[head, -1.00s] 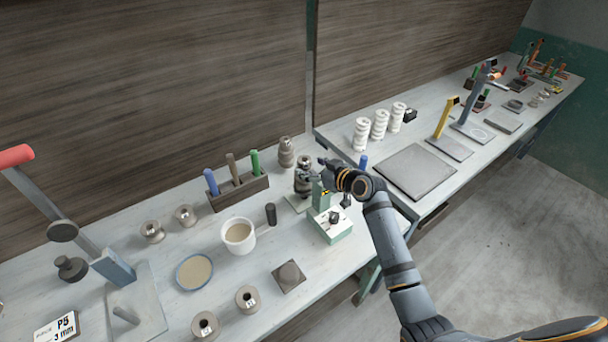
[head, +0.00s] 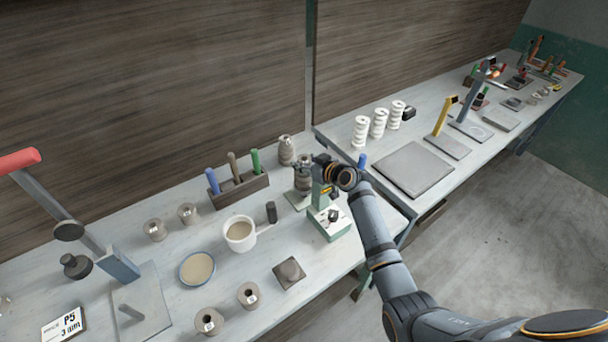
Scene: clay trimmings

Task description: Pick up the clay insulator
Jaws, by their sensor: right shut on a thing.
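A grey-brown ribbed clay insulator (head: 303,181) stands upright at the small green device (head: 331,222) near the middle of the bench. My right gripper (head: 312,168) reaches in from the right and is shut on this insulator near its upper part. The gripper and wrist hide part of the insulator and of the device. I cannot tell whether the insulator's base is clear of the plate (head: 292,203) below it. A similar clay insulator (head: 286,151) stands just behind, to the left. My left gripper is not in view.
A tool rack (head: 240,189) with coloured handles, a white cup (head: 240,236) and a blue-rimmed dish (head: 197,269) stand to the left. Several spool-shaped clay pieces are nearby. White insulators (head: 380,124) and a flat grey slab (head: 411,171) are on the right-hand bench.

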